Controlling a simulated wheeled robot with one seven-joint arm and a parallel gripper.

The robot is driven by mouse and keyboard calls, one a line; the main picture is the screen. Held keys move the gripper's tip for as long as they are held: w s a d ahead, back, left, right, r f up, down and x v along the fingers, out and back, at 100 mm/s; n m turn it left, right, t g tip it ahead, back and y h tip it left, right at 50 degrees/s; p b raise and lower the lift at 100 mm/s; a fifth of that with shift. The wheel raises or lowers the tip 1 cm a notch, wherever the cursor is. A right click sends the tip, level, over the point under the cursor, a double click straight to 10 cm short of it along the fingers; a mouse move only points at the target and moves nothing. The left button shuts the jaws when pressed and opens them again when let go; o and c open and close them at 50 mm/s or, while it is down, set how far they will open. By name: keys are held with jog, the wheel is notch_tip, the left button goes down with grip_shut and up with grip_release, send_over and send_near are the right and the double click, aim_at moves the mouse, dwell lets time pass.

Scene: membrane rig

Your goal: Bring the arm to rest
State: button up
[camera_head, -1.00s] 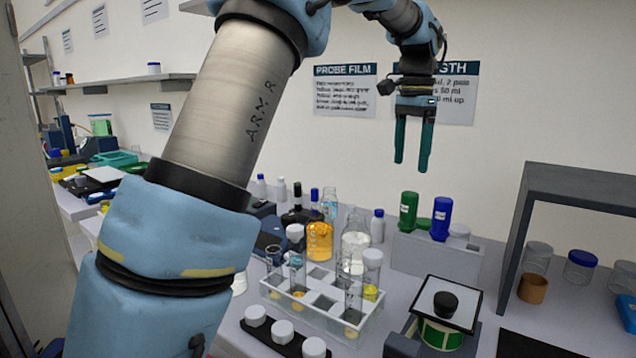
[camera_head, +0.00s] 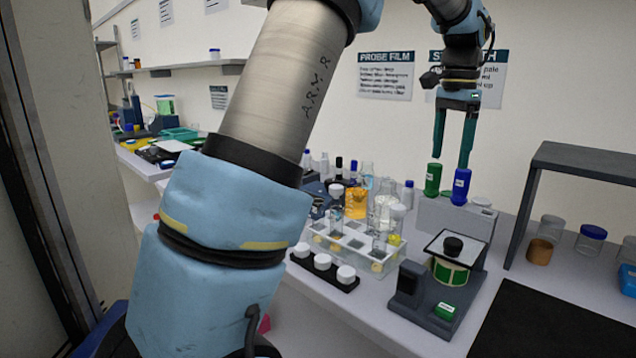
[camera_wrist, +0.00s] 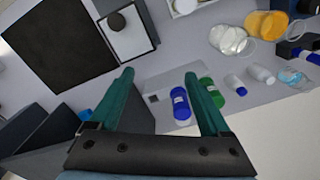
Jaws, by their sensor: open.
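My gripper (camera_head: 453,137) hangs in the air above the back of the bench, its two teal fingers pointing down, apart and empty. In the wrist view my gripper (camera_wrist: 163,88) is also open, with nothing between the fingertips. A blue bottle (camera_wrist: 180,104) and a green bottle (camera_wrist: 211,93) stand below it, apart from the fingers. In the head view the blue bottle (camera_head: 461,187) and the green bottle (camera_head: 433,179) stand on a grey block under the gripper. My arm crosses the left and middle of the head view.
A clear tube rack (camera_head: 352,250) and a dark strip with white-capped jars (camera_head: 322,270) stand on the bench. A dark grey shelf frame (camera_head: 585,160) and a black mat (camera_head: 545,325) are at the right.

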jog(key=a+f+n, duration=0.1)
jog(key=a, duration=0.2)
jog(key=a+f+n, duration=0.1)
jog(key=a+f, duration=0.1)
jog(key=w+a+f+n, duration=0.1)
jog(key=a, duration=0.2)
jog(key=shift+w+a+f, duration=0.1)
jog(key=shift+a+f, duration=0.1)
jog(key=shift+a, duration=0.1)
jog(key=s+a+f+n, duration=0.2)
jog(key=a+f, duration=0.1)
jog(key=a, duration=0.3)
jog(key=s+a+f+n, duration=0.2)
jog(key=a+f, duration=0.1)
jog(key=a, duration=0.3)
jog(key=s+a+f+n+t, duration=0.1)
jog(key=s+a+f+n, duration=0.1)
jog(key=a, duration=0.4)
jog(key=shift+a+f+n, duration=0.2)
jog(key=shift+f+n, duration=0.2)
jog(key=shift+f, duration=0.5)
jog(key=s+a+f+n, duration=0.3)
jog(key=s+a+f, duration=0.1)
jog(key=s+a, duration=0.2)
jog(key=shift+s+a+t, duration=0.25)
jog(key=shift+s+t, duration=0.05)
jog(key=shift+s, duration=0.15)
jog(key=shift+c, duration=0.3)
